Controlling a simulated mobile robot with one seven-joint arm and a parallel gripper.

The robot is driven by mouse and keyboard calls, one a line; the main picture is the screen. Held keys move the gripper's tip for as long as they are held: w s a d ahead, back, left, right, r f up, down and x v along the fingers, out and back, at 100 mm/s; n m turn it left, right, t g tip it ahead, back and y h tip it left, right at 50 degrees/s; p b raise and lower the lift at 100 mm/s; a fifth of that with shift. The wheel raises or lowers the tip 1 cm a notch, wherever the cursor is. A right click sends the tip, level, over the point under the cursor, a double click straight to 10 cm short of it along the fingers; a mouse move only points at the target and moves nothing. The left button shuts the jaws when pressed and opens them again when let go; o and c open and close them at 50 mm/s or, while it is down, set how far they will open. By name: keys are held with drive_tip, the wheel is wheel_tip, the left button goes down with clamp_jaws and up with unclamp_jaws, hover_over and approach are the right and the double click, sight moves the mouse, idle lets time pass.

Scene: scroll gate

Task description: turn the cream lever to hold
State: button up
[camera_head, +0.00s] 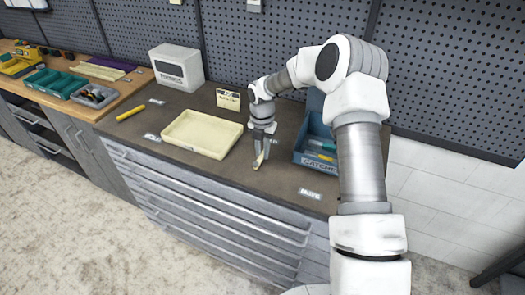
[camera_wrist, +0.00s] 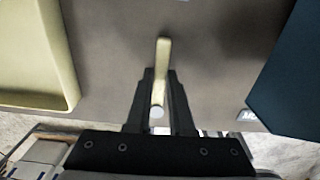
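The cream lever (camera_head: 259,160) stands out on the dark worktop, below my gripper (camera_head: 263,148). In the wrist view the cream lever (camera_wrist: 163,55) is a narrow bar with a pale round end towards the bottom. My gripper's two dark fingers (camera_wrist: 162,85) lie on either side of it, slightly apart. The lever is between the fingers; a narrow gap seems to show near its round end. I cannot tell whether either finger touches it. The lever's base is not clear. A label (camera_head: 309,193) lies on the worktop to the right, its word hard to read.
A cream tray (camera_head: 203,150) lies left of the gripper and a blue bin (camera_head: 300,155) right of it; both flank the gripper closely. A small cream sign (camera_head: 228,99) stands behind. A white box (camera_head: 176,66) and a yellow stick (camera_head: 130,113) are farther left.

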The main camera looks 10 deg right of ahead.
sight(262, 155)
drive_tip(key=o, duration=0.4)
drive_tip(key=shift+o, duration=0.2)
wheel_tip(262, 155, up, 18)
drive_tip(key=shift+f, duration=0.25)
